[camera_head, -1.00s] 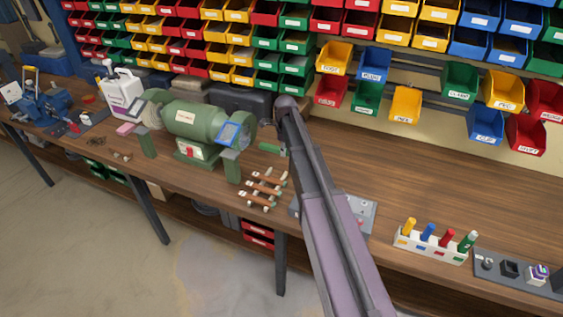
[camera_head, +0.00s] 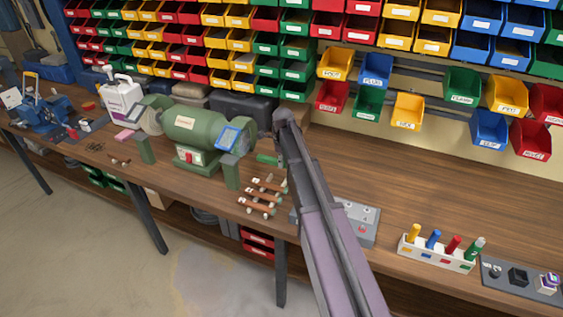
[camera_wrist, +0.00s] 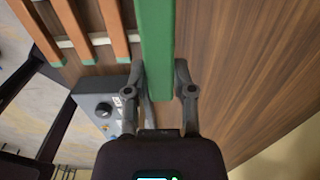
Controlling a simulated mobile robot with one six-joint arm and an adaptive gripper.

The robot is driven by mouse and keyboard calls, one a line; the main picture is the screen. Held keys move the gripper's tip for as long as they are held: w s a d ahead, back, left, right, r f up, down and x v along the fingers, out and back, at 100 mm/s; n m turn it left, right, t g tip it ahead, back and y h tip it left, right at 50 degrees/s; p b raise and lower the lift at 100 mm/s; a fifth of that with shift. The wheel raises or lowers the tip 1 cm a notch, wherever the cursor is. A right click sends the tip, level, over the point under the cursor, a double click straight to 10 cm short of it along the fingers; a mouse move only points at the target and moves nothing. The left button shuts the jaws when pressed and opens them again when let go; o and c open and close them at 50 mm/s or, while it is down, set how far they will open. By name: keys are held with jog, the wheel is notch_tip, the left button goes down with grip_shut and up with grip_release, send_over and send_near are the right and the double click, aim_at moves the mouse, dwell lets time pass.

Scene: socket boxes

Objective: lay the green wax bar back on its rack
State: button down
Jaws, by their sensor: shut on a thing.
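My gripper (camera_wrist: 163,90) is shut on the green wax bar (camera_wrist: 157,45), with one finger on each side of it in the wrist view. The bar runs up out of the top of that view. In the head view a short part of the green bar (camera_head: 268,159) shows left of my arm; my arm hides the rest and the fingers. The rack (camera_head: 262,195) stands on the bench left of my arm and holds several brown-orange bars. In the wrist view the rack's pale rail (camera_wrist: 95,40) and its brown-orange bars (camera_wrist: 115,27) lie left of the green bar.
A green bench grinder (camera_head: 195,130) stands left of the rack. A grey control box (camera_head: 358,222) sits right of my arm and shows beside my gripper in the wrist view (camera_wrist: 97,107). A white marker holder (camera_head: 436,250) is further right. The bench behind it is clear.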

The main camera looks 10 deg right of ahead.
jog(key=shift+f+b, duration=3.5)
jog(key=shift+f, duration=0.15)
jog(key=shift+c, duration=1.9)
grip_release()
jog(key=shift+r, duration=0.1)
